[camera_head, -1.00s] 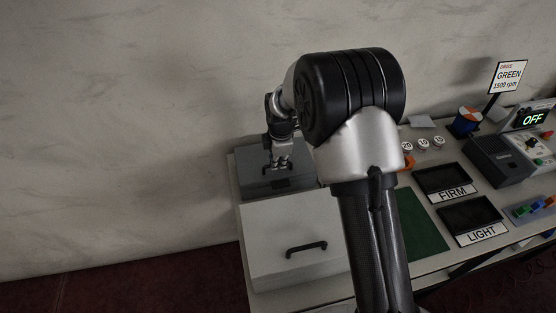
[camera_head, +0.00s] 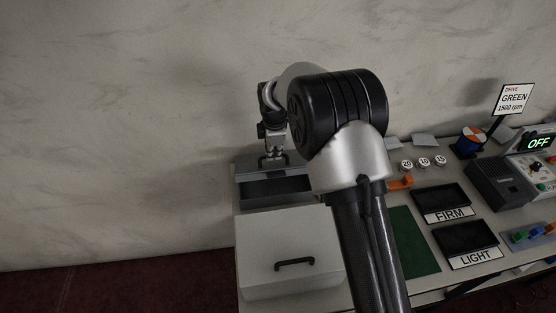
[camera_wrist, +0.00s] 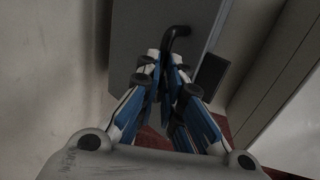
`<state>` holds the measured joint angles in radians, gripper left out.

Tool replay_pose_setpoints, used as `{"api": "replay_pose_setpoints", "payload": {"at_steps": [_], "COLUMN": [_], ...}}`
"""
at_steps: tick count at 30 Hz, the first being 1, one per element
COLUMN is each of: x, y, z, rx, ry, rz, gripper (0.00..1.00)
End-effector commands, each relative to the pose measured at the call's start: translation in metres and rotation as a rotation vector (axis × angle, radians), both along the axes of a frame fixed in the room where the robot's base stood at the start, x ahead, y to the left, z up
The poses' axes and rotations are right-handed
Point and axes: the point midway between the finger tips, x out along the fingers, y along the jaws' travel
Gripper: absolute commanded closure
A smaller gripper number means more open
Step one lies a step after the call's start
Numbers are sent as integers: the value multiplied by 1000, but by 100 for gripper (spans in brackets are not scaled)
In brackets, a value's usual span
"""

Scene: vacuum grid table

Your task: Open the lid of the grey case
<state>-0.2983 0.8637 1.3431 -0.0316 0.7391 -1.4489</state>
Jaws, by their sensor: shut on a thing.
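The grey case (camera_head: 275,203) stands at the back left of the table, and a dark opening shows above its front wall. Its grey lid (camera_head: 248,167) is raised at the back of the opening; its exact angle is hard to tell. My gripper (camera_head: 274,161) is at the lid's handle, behind the dark opening. In the wrist view my gripper (camera_wrist: 170,62) is shut on the black handle (camera_wrist: 178,33), which stands out from the grey lid panel (camera_wrist: 150,25). My arm hides the right end of the case.
A pale box (camera_head: 260,240) with a black handle (camera_head: 295,263) stands in front of the case. To the right are a green mat (camera_head: 413,240), a FIRM tray (camera_head: 445,198), a LIGHT tray (camera_head: 466,237) and a controller reading OFF (camera_head: 537,143). The wall rises close behind.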

Motion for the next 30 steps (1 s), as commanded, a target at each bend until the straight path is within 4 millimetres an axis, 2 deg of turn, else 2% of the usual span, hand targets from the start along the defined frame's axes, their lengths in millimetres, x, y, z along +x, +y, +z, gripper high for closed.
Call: {"api": "replay_pose_setpoints", "payload": {"at_steps": [1, 6, 12, 26, 30], "x": [10, 33, 55, 50, 51], "y": [2, 7, 11, 10, 11], "z": [4, 14, 19, 14, 15], "rx": [3, 2, 1, -2, -2], "ry": [-9, -6, 2, 11, 10], "rz": [1, 0, 0, 0, 0], "gripper": [100, 100, 100, 71, 70]}}
